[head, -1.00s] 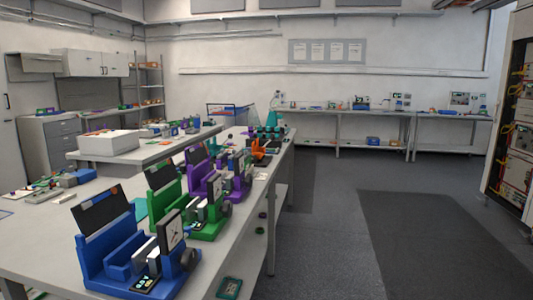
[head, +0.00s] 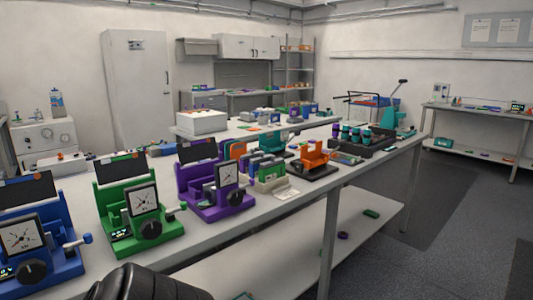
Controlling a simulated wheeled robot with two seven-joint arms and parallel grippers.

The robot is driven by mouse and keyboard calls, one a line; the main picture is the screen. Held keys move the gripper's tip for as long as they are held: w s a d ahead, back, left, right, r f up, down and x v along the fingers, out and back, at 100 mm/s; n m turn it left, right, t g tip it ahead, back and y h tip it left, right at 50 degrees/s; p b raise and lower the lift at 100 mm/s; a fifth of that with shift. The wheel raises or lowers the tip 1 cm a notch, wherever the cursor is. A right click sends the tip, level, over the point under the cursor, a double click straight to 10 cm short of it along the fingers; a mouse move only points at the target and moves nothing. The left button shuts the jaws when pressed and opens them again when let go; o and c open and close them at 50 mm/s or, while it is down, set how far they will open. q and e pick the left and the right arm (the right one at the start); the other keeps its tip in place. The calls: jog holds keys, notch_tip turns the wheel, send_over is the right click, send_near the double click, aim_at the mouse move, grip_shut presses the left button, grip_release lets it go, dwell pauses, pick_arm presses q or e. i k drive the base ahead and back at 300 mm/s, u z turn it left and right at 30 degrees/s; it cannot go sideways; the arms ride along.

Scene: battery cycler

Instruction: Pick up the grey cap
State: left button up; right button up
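I cannot make out a grey cap in the head view; items on the benches are small at this distance. Neither of my grippers shows. A black rounded part at the bottom edge looks like part of my own arm, with no fingers visible. On the near bench (head: 290,215) stand a blue device (head: 62,262), a green device (head: 115,208) and a purple device (head: 207,208), each with a dial and a dark round knob. Further along are an orange holder (head: 314,155) and a black tray (head: 362,146) with teal-topped items.
A lower shelf (head: 270,262) under the bench holds a few small items. A second bench behind bears a white box (head: 201,122). A white machine (head: 45,138) stands at the left. Open floor (head: 465,240) lies to the right.

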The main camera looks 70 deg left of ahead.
aim_at(262, 158)
jog(key=u, duration=1.05)
jog(key=i, duration=1.2)
jog(key=u, duration=1.05)
